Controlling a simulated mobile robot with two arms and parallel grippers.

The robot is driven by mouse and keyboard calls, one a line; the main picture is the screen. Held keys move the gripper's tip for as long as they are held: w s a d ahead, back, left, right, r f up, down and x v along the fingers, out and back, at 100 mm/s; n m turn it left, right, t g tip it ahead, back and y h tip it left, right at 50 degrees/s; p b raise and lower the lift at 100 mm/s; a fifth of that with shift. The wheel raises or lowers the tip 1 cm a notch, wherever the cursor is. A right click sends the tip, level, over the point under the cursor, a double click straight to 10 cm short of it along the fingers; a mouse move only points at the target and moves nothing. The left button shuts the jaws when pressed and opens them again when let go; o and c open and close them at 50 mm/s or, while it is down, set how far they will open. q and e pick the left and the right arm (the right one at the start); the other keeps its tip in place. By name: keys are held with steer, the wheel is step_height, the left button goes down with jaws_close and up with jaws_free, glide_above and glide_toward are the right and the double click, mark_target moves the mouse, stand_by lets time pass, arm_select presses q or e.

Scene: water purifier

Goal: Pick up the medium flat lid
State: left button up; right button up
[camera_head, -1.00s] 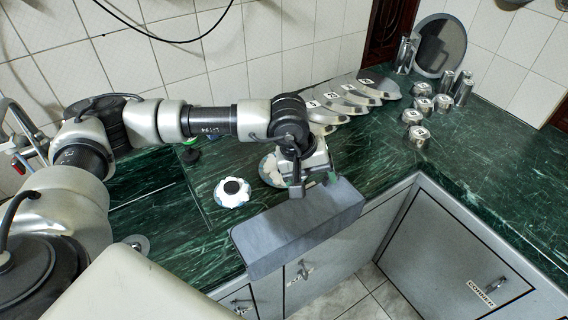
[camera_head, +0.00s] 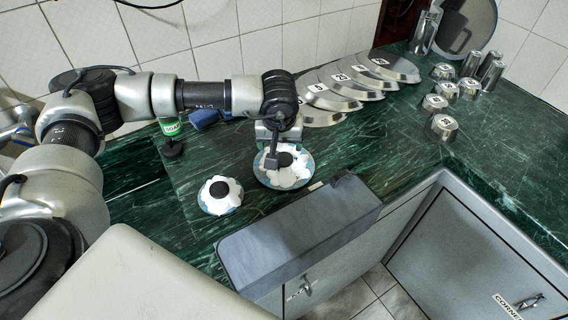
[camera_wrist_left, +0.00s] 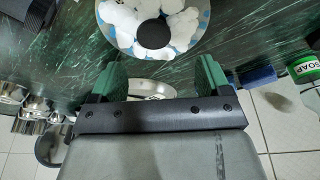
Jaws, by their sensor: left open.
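Several overlapping silver flat lids with number labels lie in a row along the back of the counter, such as one (camera_head: 333,98) near the middle; I cannot tell which is the medium one. My left gripper (camera_head: 271,157) is to the front left of this row, above a blue-and-white dish (camera_head: 291,180) with a black round centre. In the left wrist view its green fingers (camera_wrist_left: 160,84) are apart, with no object held between them. A silver rounded surface (camera_wrist_left: 152,89) shows behind the gap, and the dish (camera_wrist_left: 125,42) shows beyond the fingers. My right gripper is out of view.
A second blue-and-white dish (camera_head: 220,194) stands to the left. A green soap bottle (camera_head: 171,128) and a blue block (camera_head: 205,118) are behind. Several small silver cups (camera_head: 443,127) stand at right. A long grey box (camera_head: 300,235) lies along the front edge.

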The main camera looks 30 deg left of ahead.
mark_target(284, 158)
arm_select(q)
steer(key=shift+x, duration=0.95)
steer(key=x, duration=0.1)
steer(key=p+x, duration=0.1)
steer(key=x, duration=0.1)
steer(key=d+x, duration=0.1)
steer(key=x, duration=0.1)
steer(key=shift+w, duration=0.15)
steer(key=shift+w+a+f, duration=0.1)
steer(key=shift+a+f, duration=0.05)
steer(key=shift+f, duration=0.35)
steer(key=c, duration=1)
steer(key=shift+r, duration=0.2)
